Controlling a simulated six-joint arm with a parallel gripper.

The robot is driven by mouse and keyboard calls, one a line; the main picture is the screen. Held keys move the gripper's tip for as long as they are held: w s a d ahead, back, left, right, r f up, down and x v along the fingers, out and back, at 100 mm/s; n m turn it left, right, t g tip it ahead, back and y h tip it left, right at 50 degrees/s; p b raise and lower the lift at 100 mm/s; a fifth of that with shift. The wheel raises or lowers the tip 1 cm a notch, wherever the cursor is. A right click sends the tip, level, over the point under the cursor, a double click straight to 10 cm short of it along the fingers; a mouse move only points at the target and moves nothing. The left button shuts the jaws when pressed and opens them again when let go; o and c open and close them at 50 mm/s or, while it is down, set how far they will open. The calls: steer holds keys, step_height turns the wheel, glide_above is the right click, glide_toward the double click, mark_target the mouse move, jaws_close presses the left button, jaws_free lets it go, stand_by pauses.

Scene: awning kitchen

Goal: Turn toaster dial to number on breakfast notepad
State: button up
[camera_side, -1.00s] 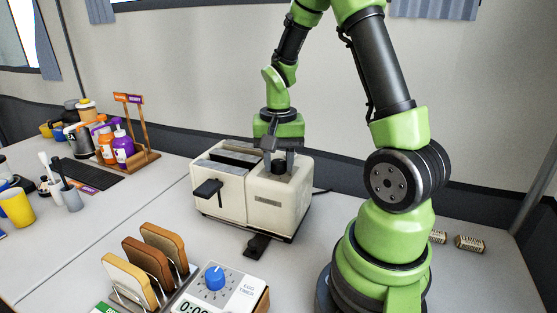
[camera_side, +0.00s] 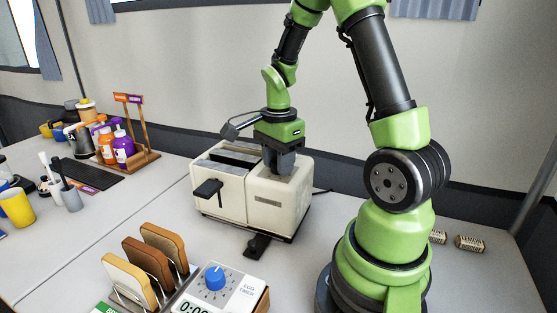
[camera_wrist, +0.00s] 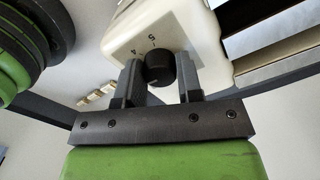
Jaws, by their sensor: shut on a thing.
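The cream toaster (camera_side: 272,201) stands on the table in the side view, with a black lever on its front. Its black dial (camera_wrist: 159,68) shows in the wrist view on the toaster's top, on a plate with printed numbers; 4 and 5 can be read. My gripper (camera_wrist: 160,75) is shut on the dial, one finger on each side. In the side view my gripper (camera_side: 279,165) points down onto the right part of the toaster top and hides the dial. I cannot see the breakfast notepad in either view.
A toast rack (camera_side: 147,262) with bread slices and an egg timer (camera_side: 222,284) with a blue knob stand in front of the toaster. Bottles in a wooden stand (camera_side: 123,150) and a yellow cup (camera_side: 17,208) are at left.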

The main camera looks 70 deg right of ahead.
steer(key=shift+m, duration=0.6)
steer(key=o, duration=0.9)
steer(key=shift+r, duration=0.1)
step_height(320, 180, up, 10)
steer(key=shift+f, duration=0.1)
